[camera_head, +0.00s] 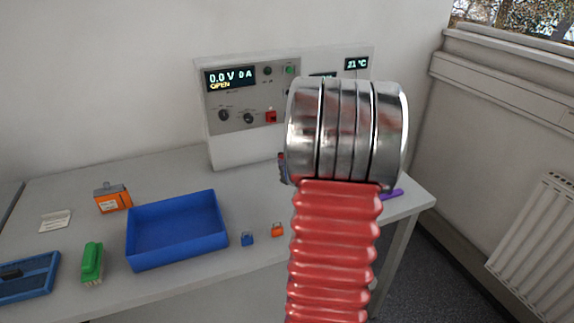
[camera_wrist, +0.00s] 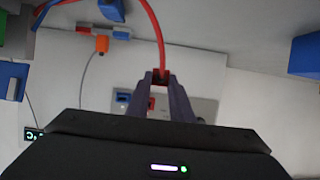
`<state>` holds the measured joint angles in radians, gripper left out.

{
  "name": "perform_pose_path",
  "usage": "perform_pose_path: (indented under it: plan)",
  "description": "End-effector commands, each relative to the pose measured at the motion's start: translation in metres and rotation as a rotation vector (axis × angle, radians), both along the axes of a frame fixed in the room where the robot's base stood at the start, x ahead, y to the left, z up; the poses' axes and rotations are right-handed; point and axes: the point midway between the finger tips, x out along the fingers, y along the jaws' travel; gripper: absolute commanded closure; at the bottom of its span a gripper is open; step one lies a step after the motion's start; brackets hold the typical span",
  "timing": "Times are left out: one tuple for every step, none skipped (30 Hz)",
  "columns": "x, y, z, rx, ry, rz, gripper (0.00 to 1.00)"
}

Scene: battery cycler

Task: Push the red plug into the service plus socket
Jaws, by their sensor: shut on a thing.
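In the wrist view my gripper (camera_wrist: 161,80) is shut on the red plug (camera_wrist: 160,76). A red cable (camera_wrist: 157,30) runs from the plug to the top of the picture. Beyond the fingers is a grey panel (camera_wrist: 203,106) with a blue socket (camera_wrist: 122,98) and a red one (camera_wrist: 151,104), partly hidden by a finger. I cannot tell whether the plug touches anything. My arm hides most of the gripper and the cycler's right part there.
A blue tray (camera_head: 135,250) lies on the table (camera_head: 190,285), left of my arm. A radiator (camera_head: 540,240) is at the right.

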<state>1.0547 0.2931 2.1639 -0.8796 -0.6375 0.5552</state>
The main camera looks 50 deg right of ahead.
Motion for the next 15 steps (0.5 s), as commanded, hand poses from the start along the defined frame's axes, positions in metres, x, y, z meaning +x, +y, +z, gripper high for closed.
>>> perform_pose_path:
  plan:
    - [0.0,-0.0001,0.0002,0.0,0.0,0.0,1.0]
    - [0.0,-0.0001,0.0001,0.0,0.0,0.0,1.0]
    - [0.0,-0.0001,0.0001,0.0,0.0,0.0,1.0]
    - [0.0,-0.0001,0.0001,0.0,0.0,0.0,1.0]
    - [0.0,-0.0001,0.0001,0.0,0.0,0.0,1.0]
    - [-0.0001,-0.0002,0.0001,0.001,0.0,0.0,1.0]
    - [-0.0001,-0.0003,0.0001,0.003,-0.002,0.0,1.0]
    - [-0.0002,-0.0004,0.0001,0.005,-0.003,0.0,1.0]
    - [-0.0004,-0.0006,0.0,0.01,-0.007,-0.001,1.0]
    - [-0.0006,-0.0008,0.0,0.015,-0.01,-0.002,1.0]
    - [-0.0009,-0.001,0.0,0.022,-0.013,-0.002,1.0]
    - [-0.0013,-0.0013,-0.0003,0.035,-0.021,-0.003,1.0]
    - [-0.0021,-0.002,-0.0005,0.046,-0.027,-0.004,1.0]
    - [-0.0029,-0.0027,-0.0007,0.059,-0.035,-0.006,1.0]
    - [-0.0045,-0.004,-0.0024,0.081,-0.048,-0.008,1.0]
